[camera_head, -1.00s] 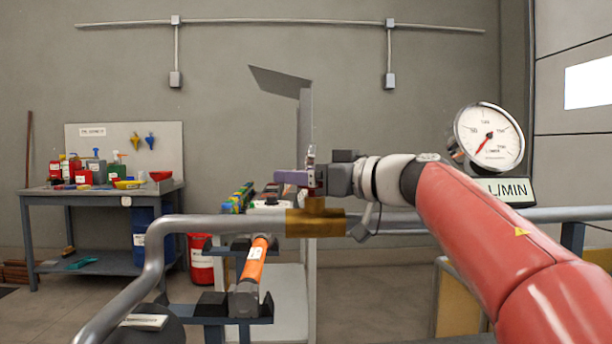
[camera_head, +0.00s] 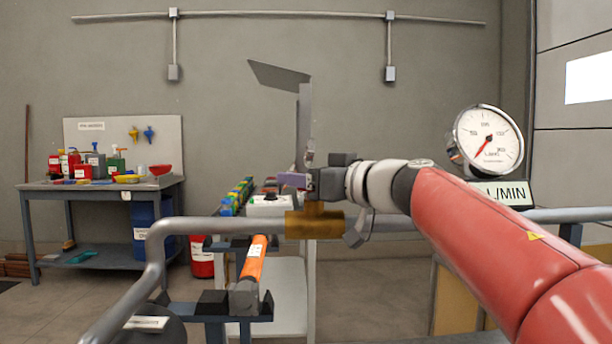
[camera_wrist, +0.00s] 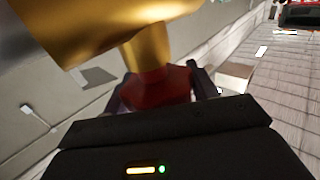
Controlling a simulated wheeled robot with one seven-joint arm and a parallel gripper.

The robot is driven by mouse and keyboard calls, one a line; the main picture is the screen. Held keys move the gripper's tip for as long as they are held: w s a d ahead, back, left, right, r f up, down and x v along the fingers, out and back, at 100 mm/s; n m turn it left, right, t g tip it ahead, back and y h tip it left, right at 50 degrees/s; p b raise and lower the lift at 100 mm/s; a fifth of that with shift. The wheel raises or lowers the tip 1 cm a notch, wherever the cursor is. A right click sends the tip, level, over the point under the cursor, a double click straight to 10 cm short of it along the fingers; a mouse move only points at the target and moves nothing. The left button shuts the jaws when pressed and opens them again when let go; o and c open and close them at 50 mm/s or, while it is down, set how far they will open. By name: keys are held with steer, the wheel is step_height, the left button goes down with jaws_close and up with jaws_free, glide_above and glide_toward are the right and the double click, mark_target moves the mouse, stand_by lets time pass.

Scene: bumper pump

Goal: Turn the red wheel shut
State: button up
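The brass valve body (camera_head: 314,226) sits in the grey pipe, with its stem rising from the top. My gripper (camera_head: 306,182) is at the top of this stem, and one purple finger shows to the left. In the wrist view the red wheel (camera_wrist: 160,88) lies between the two dark purple fingers of my gripper (camera_wrist: 164,90), beside the brass stem (camera_wrist: 147,48). The fingers appear to touch the wheel on both sides. In the head view my gripper hides the wheel. The round flow gauge (camera_head: 488,138) has its red needle pointing down-left.
A grey upright post with a slanted plate (camera_head: 280,75) stands just behind the valve. An orange cylinder (camera_head: 254,257) lies on a bracket below the pipe. A workbench (camera_head: 100,186) with bottles and funnels stands at the left wall.

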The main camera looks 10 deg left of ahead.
steer(key=o, duration=0.5)
steer(key=shift+c, duration=0.2)
steer(key=v, duration=0.8)
steer(key=shift+a, duration=0.1)
